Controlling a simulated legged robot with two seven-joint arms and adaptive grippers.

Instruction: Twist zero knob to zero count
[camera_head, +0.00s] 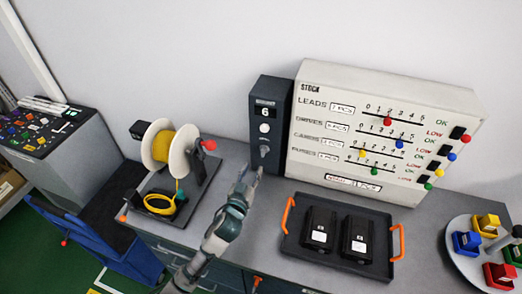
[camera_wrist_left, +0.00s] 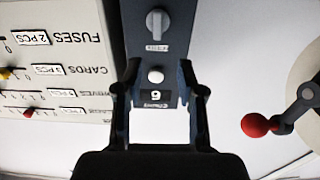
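The dark counter box (camera_head: 270,105) stands against the wall, left of the stock board. Its small display (camera_head: 264,112) reads 6. Below it are a round white button (camera_head: 264,128) and a grey knob (camera_head: 264,151). In the left wrist view, which is upside down, the knob (camera_wrist_left: 157,23) has its grip bar lined up along the box, with a small label beside it. The white button (camera_wrist_left: 156,75) shows between my fingers. My left gripper (camera_head: 251,172) is open and empty, in front of the box and apart from the knob. My right gripper is not in view.
The white stock board (camera_head: 390,95) with coloured sliders stands right of the box. A tray (camera_head: 290,246) with orange handles holds two black units. A yellow cable spool (camera_head: 160,146) with a red-knobbed crank stands left. A round plate (camera_head: 462,262) of coloured blocks is far right.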

